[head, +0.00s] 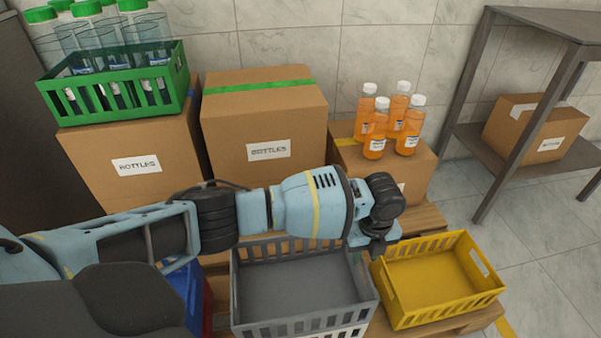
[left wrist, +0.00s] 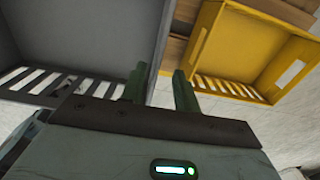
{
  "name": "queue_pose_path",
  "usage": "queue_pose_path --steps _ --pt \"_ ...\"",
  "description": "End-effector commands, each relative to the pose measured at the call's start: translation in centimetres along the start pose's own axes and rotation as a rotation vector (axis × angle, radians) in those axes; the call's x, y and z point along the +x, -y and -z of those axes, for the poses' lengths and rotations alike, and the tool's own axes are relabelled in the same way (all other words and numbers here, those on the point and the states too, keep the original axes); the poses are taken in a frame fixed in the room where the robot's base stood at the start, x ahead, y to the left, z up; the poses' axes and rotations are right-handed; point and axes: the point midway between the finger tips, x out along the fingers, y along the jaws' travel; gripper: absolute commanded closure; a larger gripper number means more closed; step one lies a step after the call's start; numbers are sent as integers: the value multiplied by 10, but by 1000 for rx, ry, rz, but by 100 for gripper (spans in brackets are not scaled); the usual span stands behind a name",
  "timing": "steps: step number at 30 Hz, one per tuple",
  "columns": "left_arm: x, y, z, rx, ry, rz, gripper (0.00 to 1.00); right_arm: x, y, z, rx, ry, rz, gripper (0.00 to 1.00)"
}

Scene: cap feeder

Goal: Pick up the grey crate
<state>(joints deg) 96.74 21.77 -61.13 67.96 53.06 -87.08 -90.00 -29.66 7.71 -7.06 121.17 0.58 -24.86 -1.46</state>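The grey crate (head: 297,287) is empty and sits on a wooden pallet at the lower middle of the head view. My left arm reaches across its back edge and partly hides it. My left gripper (head: 366,253) is at the crate's right side, near the back corner, pointing down. In the left wrist view the grey crate (left wrist: 85,35) fills the upper left. The left gripper's two green fingers (left wrist: 160,88) are apart, near the crate's right wall; nothing is clearly held between them. My right gripper is not in view.
An empty yellow crate (head: 438,283) stands close to the right of the grey one. A blue crate (head: 181,285) is partly hidden at left. Behind are cardboard boxes (head: 262,120), a green crate of bottles (head: 118,100) and orange bottles (head: 410,130).

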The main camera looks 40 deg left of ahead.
Motion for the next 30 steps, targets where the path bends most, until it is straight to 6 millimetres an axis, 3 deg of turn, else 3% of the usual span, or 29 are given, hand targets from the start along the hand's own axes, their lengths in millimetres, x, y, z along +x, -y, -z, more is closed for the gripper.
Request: queue_pose_path --steps 7,18,25,30 --pt "8 -1 0 -1 0 0 69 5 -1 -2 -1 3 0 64" --pt "54 -6 2 0 0 -1 69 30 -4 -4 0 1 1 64" --pt "53 -5 2 0 1 1 69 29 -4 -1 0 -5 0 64" --pt "53 -5 2 0 1 1 90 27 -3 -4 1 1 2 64"
